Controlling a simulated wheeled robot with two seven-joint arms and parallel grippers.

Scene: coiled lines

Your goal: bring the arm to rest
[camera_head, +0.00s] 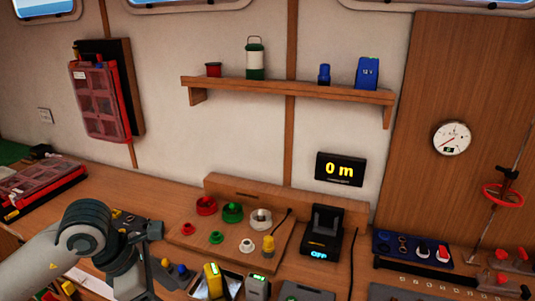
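My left arm (85,240) comes in from the lower left, over the front left of the wooden bench. Its dark wrist and gripper (138,272) point down toward the bottom edge of the view. The fingertips cannot be made out, so I cannot tell whether it is open or shut, or whether it holds anything. My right gripper is not in view.
A wooden board (190,238) carries red, green and white coils. Right of it stand a black device reading OFF (323,235) and a blue switch panel (410,247). Small yellow and grey devices (213,280) stand near the arm. A red organizer case (40,185) lies left.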

